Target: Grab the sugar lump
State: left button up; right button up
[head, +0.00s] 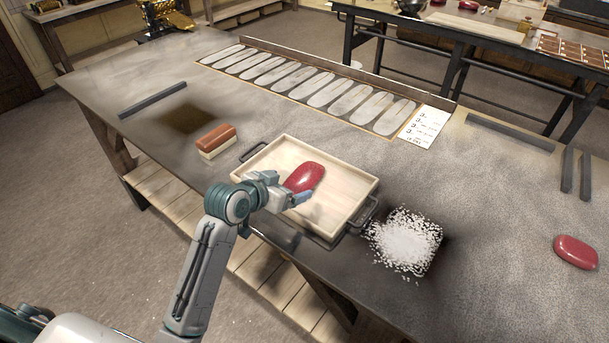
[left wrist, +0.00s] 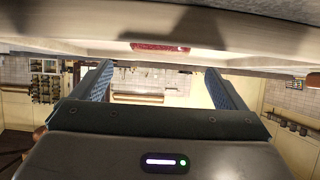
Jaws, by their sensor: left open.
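A glossy red sugar lump (head: 307,175) lies in the shallow pale wooden tray (head: 345,205) on the table. My left gripper (head: 285,187) is over the tray's near left part, its open fingers pointing at the lump's near left side. In the left wrist view the two fingers (left wrist: 158,82) stand wide apart with nothing between them, and the red lump (left wrist: 160,47) shows past their tips. Whether a finger touches the lump is unclear. A second red lump (head: 576,252) lies on the table at the far right. My right gripper does not show.
The tray has dark side handles (head: 362,216). A pile of white granules (head: 406,240) lies right of it, and a red-and-cream block (head: 216,141) left. Behind are a board with oval plates (head: 310,88) and a written card (head: 424,124). Dark bars (head: 152,99) lie near the table's edges.

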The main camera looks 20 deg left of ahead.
aim_at(304, 177)
pick_arm(q)
jog(key=shift+w+d+f, duration=0.1)
jog(key=shift+w, duration=0.15)
jog(key=p+x, duration=0.2)
jog(key=x, duration=0.2)
jog(key=shift+w, duration=0.3)
jog(key=shift+w+d+f, duration=0.15)
jog(key=shift+w, duration=0.2)
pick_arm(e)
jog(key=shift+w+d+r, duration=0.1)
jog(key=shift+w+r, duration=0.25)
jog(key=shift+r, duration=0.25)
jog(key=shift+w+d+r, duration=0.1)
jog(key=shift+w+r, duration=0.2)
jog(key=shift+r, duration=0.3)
pick_arm(q)
jog(key=c, duration=1.2)
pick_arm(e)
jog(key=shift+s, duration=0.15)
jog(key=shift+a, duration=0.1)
